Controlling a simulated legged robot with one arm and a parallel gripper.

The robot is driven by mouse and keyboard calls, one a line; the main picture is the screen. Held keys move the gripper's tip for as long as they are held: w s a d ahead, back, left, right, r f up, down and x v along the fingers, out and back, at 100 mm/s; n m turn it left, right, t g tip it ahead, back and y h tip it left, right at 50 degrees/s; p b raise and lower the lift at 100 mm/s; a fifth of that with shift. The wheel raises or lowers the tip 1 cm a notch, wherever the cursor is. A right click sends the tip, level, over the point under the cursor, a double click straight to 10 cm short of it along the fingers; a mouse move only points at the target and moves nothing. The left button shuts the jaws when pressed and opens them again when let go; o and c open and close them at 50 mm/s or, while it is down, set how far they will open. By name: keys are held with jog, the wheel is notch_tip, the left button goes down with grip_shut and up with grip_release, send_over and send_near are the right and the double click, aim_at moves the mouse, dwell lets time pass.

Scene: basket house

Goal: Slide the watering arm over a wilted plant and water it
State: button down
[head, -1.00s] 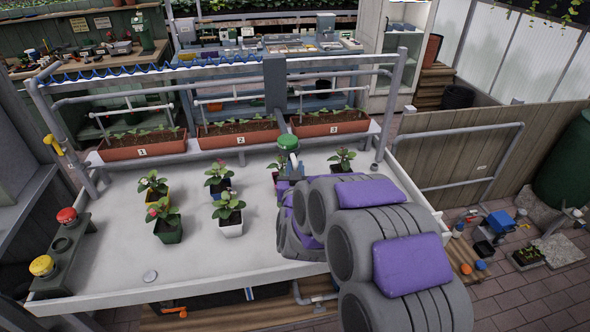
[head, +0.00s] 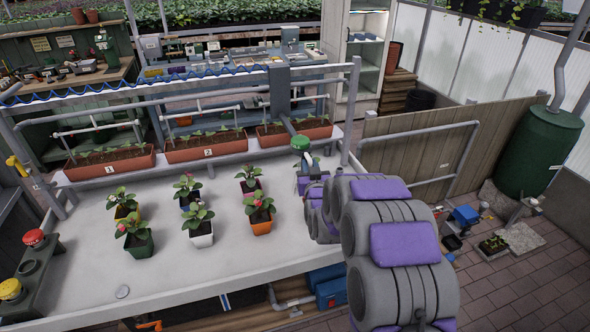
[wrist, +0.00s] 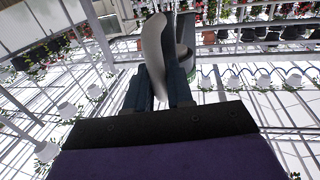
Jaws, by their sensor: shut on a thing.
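The watering arm has a grey carriage (head: 279,90) on the overhead rail and a green-topped head (head: 301,142) near the table's right end. My gripper (head: 308,178) is at the head, partly hidden by my arm. In the wrist view my gripper (wrist: 160,88) is shut on a curved grey handle (wrist: 155,50). Several potted plants stand left of it on the white table (head: 90,235); the nearest are one in an orange pot (head: 262,228) and one behind it (head: 248,178). I cannot tell which plant is wilted. No water shows.
Several brown planters (head: 205,151) line the table's back. A red button (head: 34,238) and a yellow button (head: 10,288) are at the left end. A wooden fence panel (head: 450,150) and a green barrel (head: 540,150) stand to the right.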

jog(key=d, duration=0.1)
jog(key=w+d, duration=0.1)
jog(key=d, duration=0.3)
jog(key=shift+w+d, duration=0.15)
jog(key=shift+w, duration=0.1)
jog(key=c, duration=1.3)
grip_release()
jog(key=shift+a, duration=0.2)
jog(key=shift+o, duration=0.6)
jog(key=shift+d, duration=0.65)
jog(key=shift+a, duration=0.1)
